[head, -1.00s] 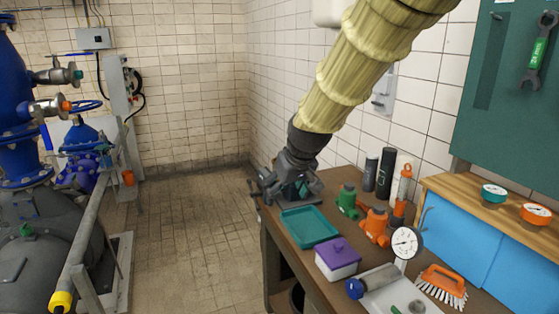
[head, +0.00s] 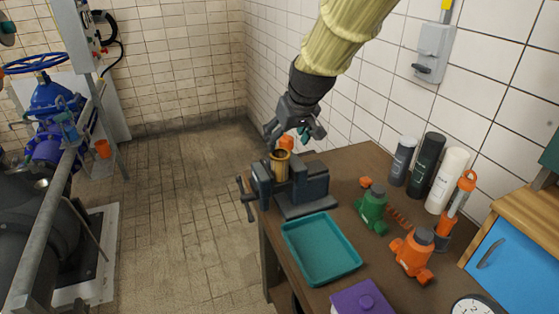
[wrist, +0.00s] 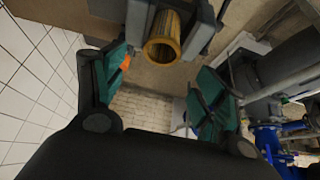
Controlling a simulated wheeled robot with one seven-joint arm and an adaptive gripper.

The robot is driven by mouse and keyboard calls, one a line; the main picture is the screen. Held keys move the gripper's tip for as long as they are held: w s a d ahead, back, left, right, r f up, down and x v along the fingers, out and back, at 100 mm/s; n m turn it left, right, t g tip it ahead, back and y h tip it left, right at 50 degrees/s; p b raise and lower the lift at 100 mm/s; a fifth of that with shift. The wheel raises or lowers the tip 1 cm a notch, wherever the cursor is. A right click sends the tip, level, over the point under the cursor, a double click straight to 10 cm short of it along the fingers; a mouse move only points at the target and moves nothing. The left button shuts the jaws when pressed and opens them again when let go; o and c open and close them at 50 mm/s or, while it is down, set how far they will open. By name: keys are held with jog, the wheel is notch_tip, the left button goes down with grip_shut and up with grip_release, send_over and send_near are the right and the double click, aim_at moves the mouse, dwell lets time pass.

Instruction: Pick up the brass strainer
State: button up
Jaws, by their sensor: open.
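The brass strainer (head: 281,166) is a small golden cylinder standing upright between the jaws of the dark grey bench vise (head: 306,186). In the wrist view the strainer (wrist: 163,36) shows its open round end at the top centre, apart from both fingers. My gripper (head: 290,134) is open and empty, just above the strainer in the head view. In the wrist view my gripper (wrist: 163,72) has its teal-padded fingers spread wide. A small orange patch shows by the left finger; I cannot tell what it is. The strainer's lower part is hidden by the vise.
A teal tray (head: 321,249) lies in front of the vise. A green valve (head: 372,208), an orange valve (head: 413,254) and dark bottles (head: 425,163) stand to the right on the brown workbench (head: 345,160). The tiled wall is close behind. Floor left of the bench is clear.

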aim_at(280, 155)
jog(key=p+x, duration=0.1)
jog(key=x, duration=0.1)
jog(key=s+x, duration=0.1)
jog(key=x, duration=0.1)
jog(key=shift+w+a+f+p, duration=0.15)
jog(key=shift+w+f+p, duration=0.05)
jog(key=shift+f+p, duration=0.25)
jog(key=x, duration=0.2)
jog(key=p+x, duration=0.1)
jog(key=x, duration=0.1)
jog(key=shift+w+r, duration=0.1)
jog(key=shift+w, duration=0.2)
jog(key=shift+s, duration=0.1)
jog(key=shift+f, duration=0.35)
jog(key=shift+r, duration=0.1)
jog(key=c, duration=1.2)
